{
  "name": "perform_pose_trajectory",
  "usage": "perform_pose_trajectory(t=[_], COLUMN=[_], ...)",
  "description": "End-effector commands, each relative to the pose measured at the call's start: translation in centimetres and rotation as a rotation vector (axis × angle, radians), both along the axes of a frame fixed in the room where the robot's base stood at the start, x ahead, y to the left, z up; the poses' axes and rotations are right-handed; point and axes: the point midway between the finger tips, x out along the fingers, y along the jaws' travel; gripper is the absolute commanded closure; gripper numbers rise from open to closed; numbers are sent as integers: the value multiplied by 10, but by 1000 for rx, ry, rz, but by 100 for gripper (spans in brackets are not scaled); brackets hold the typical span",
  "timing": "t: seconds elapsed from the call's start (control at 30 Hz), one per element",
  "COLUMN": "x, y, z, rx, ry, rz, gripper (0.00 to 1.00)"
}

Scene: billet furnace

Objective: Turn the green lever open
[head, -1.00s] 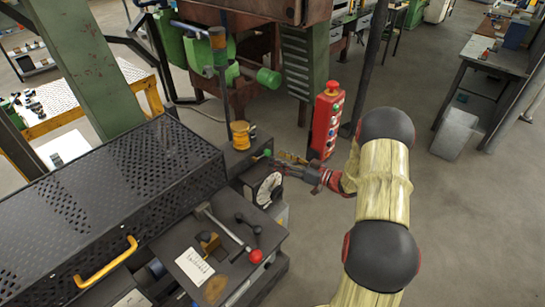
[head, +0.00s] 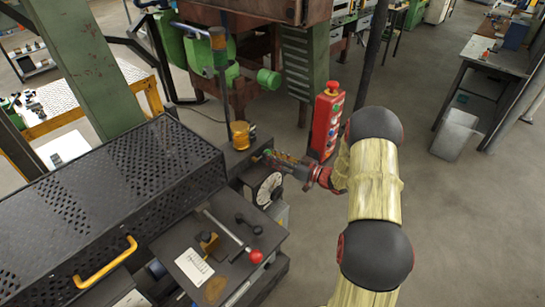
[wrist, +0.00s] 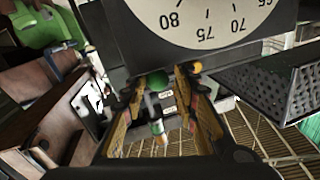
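The green lever (head: 267,152) shows as a small green tip beside the round white dial, on the machine's far right corner. In the wrist view its round green knob (wrist: 158,80) lies between the far ends of my two fingers, below the dial. My gripper (head: 280,159) comes in from the right, level with the lever. In the wrist view my gripper (wrist: 157,86) has its fingers well apart, with no clear contact on the knob. A grey rod and a second green piece (wrist: 157,128) also show between the fingers. How the lever's shaft runs is hard to tell.
The dial (head: 268,188) stands very close to my gripper. A yellow cylinder (head: 240,135) is just left of it, and a red button post (head: 326,122) is behind it. A red-knobbed lever (head: 255,256) rises from the near panel. Open floor lies to the right.

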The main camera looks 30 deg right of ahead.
Motion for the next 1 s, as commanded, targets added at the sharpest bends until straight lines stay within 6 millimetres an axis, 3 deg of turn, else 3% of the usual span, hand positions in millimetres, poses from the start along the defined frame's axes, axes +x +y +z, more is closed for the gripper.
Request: perform_pose_trajectory(t=[0.43, 1.0], x=[0, -1], y=[1, 3], z=[0, 0], rx=[0, -6], ry=[0, -2], rz=[3, 6], gripper=[100, 100])
